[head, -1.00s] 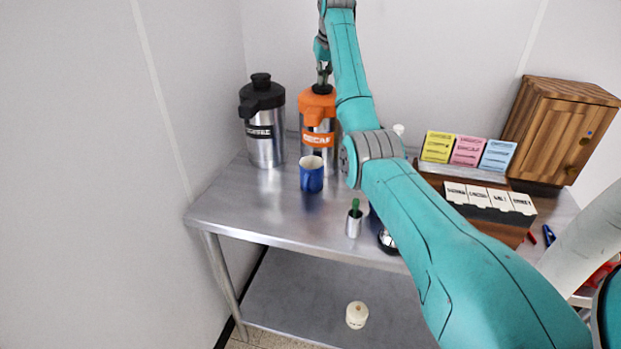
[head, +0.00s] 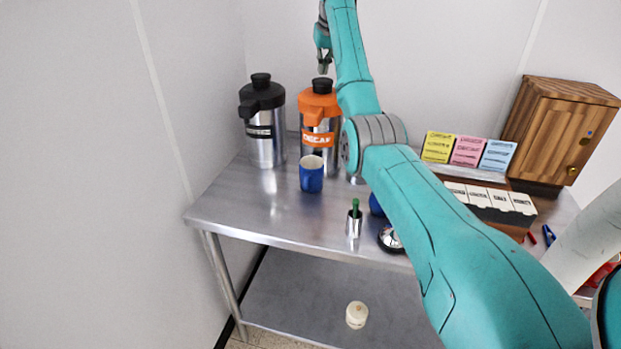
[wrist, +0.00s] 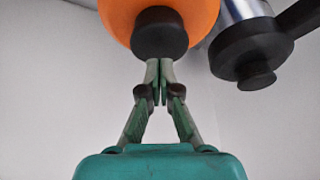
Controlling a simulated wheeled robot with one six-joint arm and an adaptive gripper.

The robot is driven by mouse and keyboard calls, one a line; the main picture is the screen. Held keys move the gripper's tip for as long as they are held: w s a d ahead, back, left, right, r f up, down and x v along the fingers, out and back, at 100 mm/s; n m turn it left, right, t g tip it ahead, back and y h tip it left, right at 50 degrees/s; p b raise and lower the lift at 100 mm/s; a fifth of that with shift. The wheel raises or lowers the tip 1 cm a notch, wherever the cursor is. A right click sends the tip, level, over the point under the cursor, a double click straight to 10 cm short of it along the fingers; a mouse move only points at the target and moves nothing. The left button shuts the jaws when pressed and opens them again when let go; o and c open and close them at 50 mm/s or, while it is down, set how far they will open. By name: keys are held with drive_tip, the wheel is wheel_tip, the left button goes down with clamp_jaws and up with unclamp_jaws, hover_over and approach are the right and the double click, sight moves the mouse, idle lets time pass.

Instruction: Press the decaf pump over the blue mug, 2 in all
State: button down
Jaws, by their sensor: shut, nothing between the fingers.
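The decaf pump pot has an orange top, a steel body and an orange DECAF label (head: 318,139). Its black pump knob (head: 322,86) stands up on the orange lid, and the knob also shows in the wrist view (wrist: 160,33). The blue mug (head: 311,178) stands upright on the table in front of the decaf pot, below its spout. My gripper (head: 323,69) is shut and empty, above the knob with a small gap in the head view. In the wrist view the closed fingertips (wrist: 160,66) point toward the knob.
A black-topped pump pot (head: 264,122) stands left of the decaf pot. Packet boxes (head: 468,150) and a wooden cabinet (head: 560,132) stand at right.

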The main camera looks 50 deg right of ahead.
sight(323, 80)
drive_tip(key=shift+f, duration=0.1)
idle(0.3)
drive_tip(key=shift+f, duration=1.8)
drive_tip(key=shift+r, duration=1.9)
wheel_tip(323, 80, up, 6)
